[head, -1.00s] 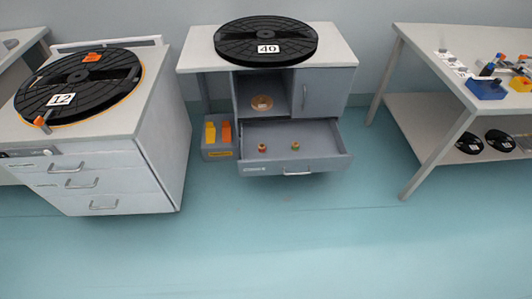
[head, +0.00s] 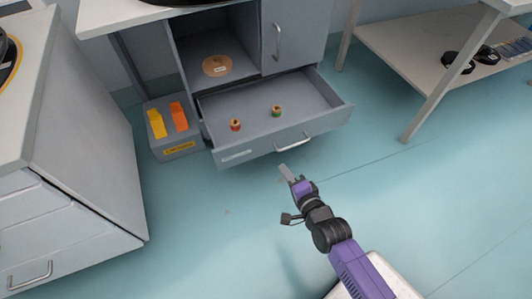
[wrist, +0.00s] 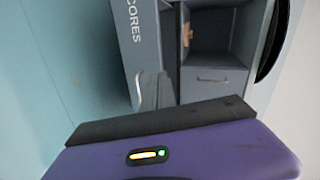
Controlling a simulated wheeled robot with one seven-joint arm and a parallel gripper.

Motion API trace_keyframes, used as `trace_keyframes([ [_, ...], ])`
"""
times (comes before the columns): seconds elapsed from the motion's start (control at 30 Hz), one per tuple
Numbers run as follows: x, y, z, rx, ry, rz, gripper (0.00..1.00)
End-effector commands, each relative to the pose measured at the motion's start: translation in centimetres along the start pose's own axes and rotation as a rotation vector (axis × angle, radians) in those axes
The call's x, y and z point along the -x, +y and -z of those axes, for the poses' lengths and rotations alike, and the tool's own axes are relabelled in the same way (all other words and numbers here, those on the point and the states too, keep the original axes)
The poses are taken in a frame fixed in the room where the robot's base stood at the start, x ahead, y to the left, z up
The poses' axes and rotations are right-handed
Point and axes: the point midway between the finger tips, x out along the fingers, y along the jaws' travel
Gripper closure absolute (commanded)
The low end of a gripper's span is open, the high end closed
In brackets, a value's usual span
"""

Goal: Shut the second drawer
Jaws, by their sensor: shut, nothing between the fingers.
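The open drawer (head: 243,152) sticks out from the low part of the grey middle cabinet, with a silver bar handle (head: 294,143) on its front. Inside lie two small spools, one red-orange (head: 235,125) and one green-orange (head: 277,111). My gripper (head: 285,172) is shut and empty, just in front of the drawer front, close to the handle. I cannot tell whether it touches. In the wrist view the drawer front (wrist: 133,45) appears turned sideways, with "CORES" lettering; the fingers partly cover the handle area.
A shelf compartment with a tan disc (head: 217,66) and a shut door (head: 293,33) are above the drawer. A grey bin (head: 177,145) with yellow and orange pieces stands left of it. A drawer cabinet (head: 70,225) is at left, a table (head: 425,60) at right. Floor before the drawer is clear.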

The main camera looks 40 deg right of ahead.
Motion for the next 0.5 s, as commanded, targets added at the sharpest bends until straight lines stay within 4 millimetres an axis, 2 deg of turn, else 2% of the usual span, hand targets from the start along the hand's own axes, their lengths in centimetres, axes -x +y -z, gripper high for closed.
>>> trace_keyframes([
  [0.03,-1.9,1.3,0.2,-0.046,0.008,0.002,1.0],
  [0.1,-3.2,1.7,0.5,-0.098,0.014,0.001,1.0],
  [0.37,-5.7,2.0,0.8,-0.156,0.019,-0.002,1.0],
  [0.5,-8.0,2.1,0.8,-0.153,0.018,0.0,1.0],
])
